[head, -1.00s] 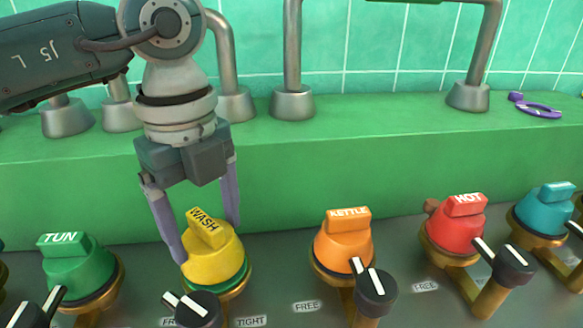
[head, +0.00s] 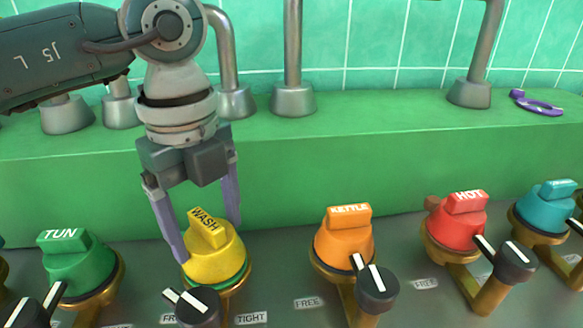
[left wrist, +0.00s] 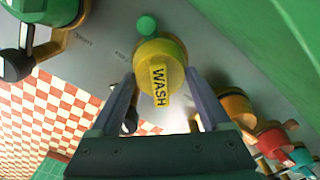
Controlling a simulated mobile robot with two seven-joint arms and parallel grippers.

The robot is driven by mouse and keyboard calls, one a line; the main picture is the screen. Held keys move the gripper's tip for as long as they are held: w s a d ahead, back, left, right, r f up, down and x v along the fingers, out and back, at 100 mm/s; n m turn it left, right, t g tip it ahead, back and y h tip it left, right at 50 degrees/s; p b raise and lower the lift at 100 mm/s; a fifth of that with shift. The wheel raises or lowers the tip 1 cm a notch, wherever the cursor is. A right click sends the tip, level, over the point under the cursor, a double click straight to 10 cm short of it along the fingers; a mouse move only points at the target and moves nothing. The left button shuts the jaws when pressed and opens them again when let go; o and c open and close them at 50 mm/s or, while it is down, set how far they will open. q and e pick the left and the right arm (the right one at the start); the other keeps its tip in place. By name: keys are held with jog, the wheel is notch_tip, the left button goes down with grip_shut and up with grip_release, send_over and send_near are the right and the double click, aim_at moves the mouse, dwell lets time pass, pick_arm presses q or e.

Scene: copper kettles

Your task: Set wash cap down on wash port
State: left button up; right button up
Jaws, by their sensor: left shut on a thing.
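The yellow wash cap (head: 213,262), labelled WASH, is at the wash port (head: 247,277), whose brass rim shows below it. A green ring shows between the cap's lower edge and the brass. I cannot tell whether the cap is fully seated. My left gripper (head: 208,240) is shut on the cap, one finger on each side, coming from behind and above. In the left wrist view the wash cap (left wrist: 160,62) lies between the finger ends, its label facing the camera. My right gripper is in neither view.
A black lever knob (head: 198,307) stands just in front of the wash port. The green TUN cap (head: 77,265) is at left; the orange KETTLE cap (head: 343,247) and red HOT cap (head: 457,232) are at right. A green ledge (head: 400,160) with pipes runs behind.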

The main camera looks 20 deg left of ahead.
pick_arm(q)
jog(key=shift+f, duration=0.2)
jog(key=o, duration=1.2)
notch_tip(320, 180, up, 10)
jog(key=shift+f+p, duration=0.1)
jog(key=shift+p, duration=0.25)
